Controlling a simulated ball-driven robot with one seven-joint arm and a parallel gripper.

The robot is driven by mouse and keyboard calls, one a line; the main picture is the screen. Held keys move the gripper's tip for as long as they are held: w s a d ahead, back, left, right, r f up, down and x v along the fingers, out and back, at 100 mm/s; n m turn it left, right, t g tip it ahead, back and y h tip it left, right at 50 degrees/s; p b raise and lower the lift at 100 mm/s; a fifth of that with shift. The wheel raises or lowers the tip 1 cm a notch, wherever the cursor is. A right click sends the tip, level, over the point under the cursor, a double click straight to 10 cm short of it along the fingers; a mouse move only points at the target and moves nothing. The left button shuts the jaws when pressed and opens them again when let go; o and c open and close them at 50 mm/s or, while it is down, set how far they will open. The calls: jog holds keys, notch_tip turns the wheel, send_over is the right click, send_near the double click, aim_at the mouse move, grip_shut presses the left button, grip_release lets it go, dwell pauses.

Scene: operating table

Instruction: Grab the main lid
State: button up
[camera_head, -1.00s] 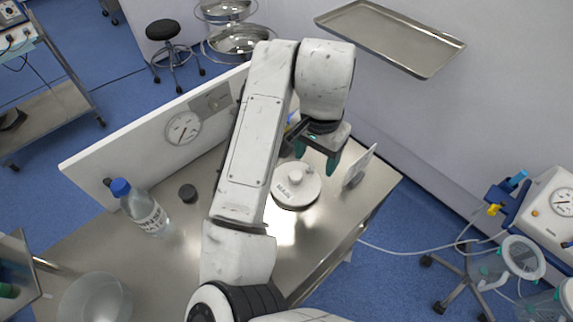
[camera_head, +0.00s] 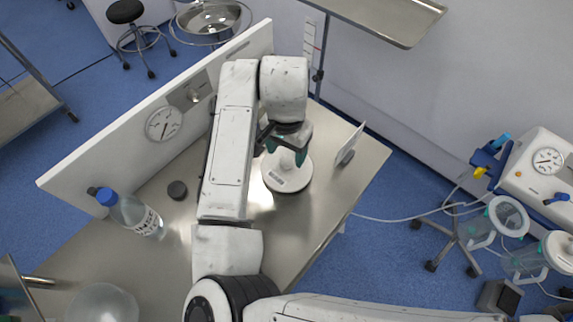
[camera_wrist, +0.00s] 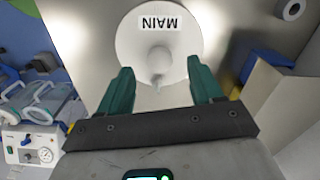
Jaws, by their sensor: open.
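The main lid (camera_head: 286,174) is a round white disc with a knob, lying on the steel table. In the wrist view the lid (camera_wrist: 135,40) carries the label "MAIN", seen upside down, with its pale knob (camera_wrist: 159,62) near the lower middle. My gripper (camera_head: 286,153) is above the lid in the head view and partly covers its far side. In the wrist view my gripper (camera_wrist: 158,88) shows two green fingers apart with nothing between them. The knob lies just beyond the fingertips, roughly centred between them. How high the fingertips are above the lid is hard to tell.
A white upright panel with a gauge (camera_head: 163,124) runs along the table's left edge. A small upright plate (camera_head: 351,144) stands right of the lid. Steel tabletop (camera_head: 300,225) is bare in front.

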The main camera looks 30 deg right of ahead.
aim_at(286, 161)
jog(key=shift+f, duration=1.5)
grip_shut()
